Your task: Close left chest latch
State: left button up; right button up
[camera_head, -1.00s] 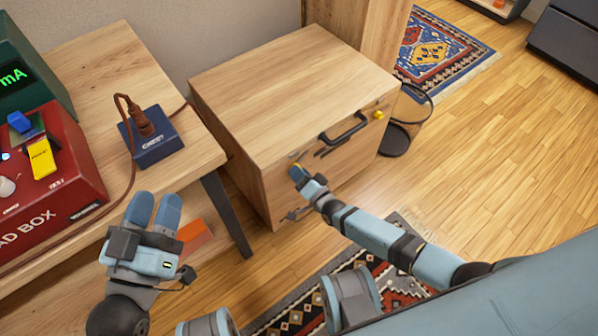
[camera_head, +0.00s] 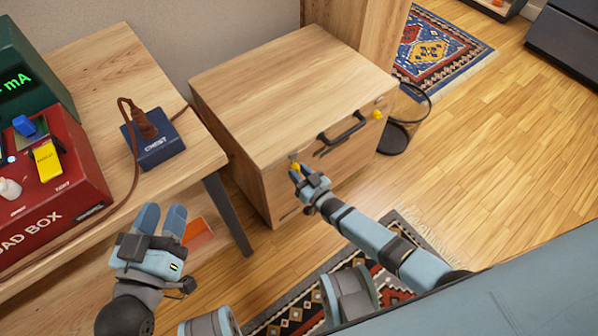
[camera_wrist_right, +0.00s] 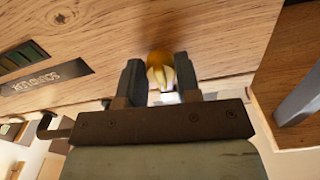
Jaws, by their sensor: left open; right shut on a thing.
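The wooden chest (camera_head: 275,85) stands closed on the floor with a dark handle (camera_head: 342,134) on its front. The yellow left latch (camera_head: 296,166) is near the top of the front, at its left side. My right gripper (camera_head: 301,176) is at this latch, its fingers shut on it. In the right wrist view the rounded yellow latch (camera_wrist_right: 160,64) sits between the two dark fingertips, against the wood. A second yellow latch (camera_head: 378,114) is at the front's right side. My left gripper (camera_head: 161,220) is open and empty, away from the chest, beside the desk.
A wooden desk (camera_head: 105,75) at left carries a red load box (camera_head: 50,185), a green meter (camera_head: 22,80) and a blue box marked CHEST (camera_head: 157,150) with a brown cable. A dark desk leg (camera_head: 228,215) stands near the chest. Patterned rugs lie on the floor.

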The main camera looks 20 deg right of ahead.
pick_arm(q)
jog(key=shift+f, duration=0.15)
pick_arm(e)
jog(key=shift+n, duration=0.5)
pick_arm(q)
jog(key=shift+a, duration=0.1)
pick_arm(e)
jog(key=o, duration=0.9)
pick_arm(q)
jog(key=shift+r, duration=0.2)
pick_arm(e)
jog(key=shift+s, duration=0.1)
